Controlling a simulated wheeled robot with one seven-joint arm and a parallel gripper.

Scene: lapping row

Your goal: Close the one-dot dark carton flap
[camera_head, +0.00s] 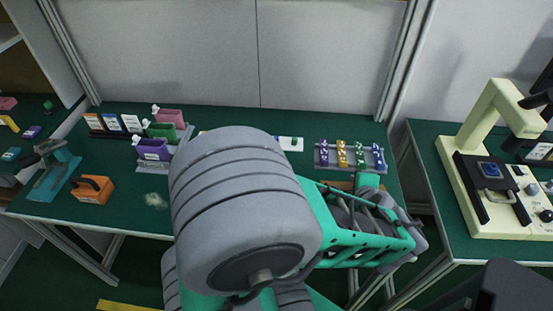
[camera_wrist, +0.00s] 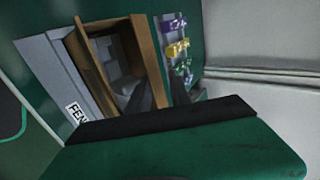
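A brown carton (camera_wrist: 145,50) stands open in the wrist view, with a grey inside. A brown flap (camera_wrist: 88,70) stands out along its left side; no dot shows on it, so I cannot tell whether it is the one-dot flap. My gripper (camera_wrist: 160,88) reaches toward the carton with two dark fingers apart, one before the opening and one by the right wall. I cannot tell whether either touches. The large green part with a black strip below is mine and hides the carton's near end. In the head view my arm hides the gripper and most of the carton.
A grey rack (camera_head: 323,160) with purple, yellow, green and blue pieces stands beyond the carton. A grey panel (camera_wrist: 55,75) with a partly hidden label lies left of the flap. Coloured bins (camera_head: 165,130) and an orange block (camera_head: 92,189) occupy the table's left side.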

